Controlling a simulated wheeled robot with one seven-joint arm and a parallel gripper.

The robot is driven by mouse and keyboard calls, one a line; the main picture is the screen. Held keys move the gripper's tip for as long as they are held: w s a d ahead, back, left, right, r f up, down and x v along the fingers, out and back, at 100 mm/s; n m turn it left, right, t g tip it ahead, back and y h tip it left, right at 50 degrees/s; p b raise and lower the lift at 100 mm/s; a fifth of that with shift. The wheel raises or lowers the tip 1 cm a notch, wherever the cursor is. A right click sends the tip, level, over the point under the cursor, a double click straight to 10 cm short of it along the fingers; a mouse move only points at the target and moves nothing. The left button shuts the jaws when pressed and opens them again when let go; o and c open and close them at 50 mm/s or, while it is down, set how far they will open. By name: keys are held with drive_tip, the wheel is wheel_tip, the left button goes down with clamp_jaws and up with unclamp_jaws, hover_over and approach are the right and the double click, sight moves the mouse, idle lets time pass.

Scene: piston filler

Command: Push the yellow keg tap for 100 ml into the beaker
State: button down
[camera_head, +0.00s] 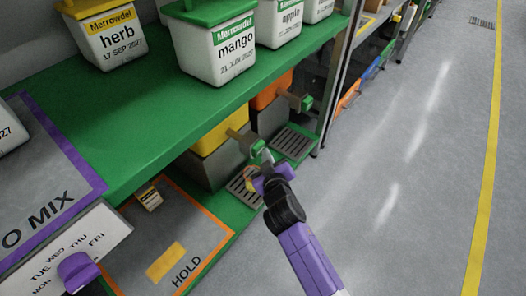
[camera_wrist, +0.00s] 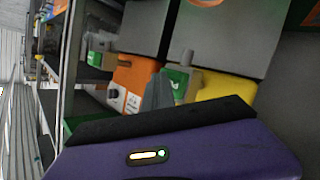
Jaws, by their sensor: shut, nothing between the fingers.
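The yellow keg (camera_head: 222,134) sits on the lower shelf, with its green-ended tap (camera_head: 258,149) sticking out over a drip grate. My gripper (camera_head: 262,163) is shut and empty, right at this tap; I cannot tell if they touch. In the wrist view the yellow keg (camera_wrist: 228,86) is partly hidden behind my purple wrist, and the green tap (camera_wrist: 180,82) is just right of my grey fingers (camera_wrist: 158,92). A small pale, yellowish shape (camera_head: 250,183) below the tap may be the beaker, but my gripper partly covers it.
An orange keg (camera_head: 272,90) with its own green tap (camera_head: 306,103) stands beyond the yellow one. The green upper shelf (camera_head: 175,115) overhangs the kegs and carries labelled tubs, including mango (camera_head: 225,50). A shelf post stands past the orange keg. The floor (camera_head: 400,150) at right is clear.

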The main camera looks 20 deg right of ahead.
drive_tip(key=shift+r, duration=0.1)
drive_tip(key=shift+s+d+p, duration=0.6)
drive_tip(key=shift+s, duration=0.3)
drive_tip(key=s+d+p, duration=0.1)
drive_tip(key=s, duration=0.1)
drive_tip(key=s+d+p, duration=0.1)
drive_tip(key=s+d, duration=0.1)
drive_tip(key=shift+p, duration=0.35)
idle(3.2)
drive_tip(key=s+d, duration=0.1)
drive_tip(key=s+d+b, duration=0.1)
drive_tip(key=s, duration=0.1)
drive_tip(key=shift+s+d, duration=0.1)
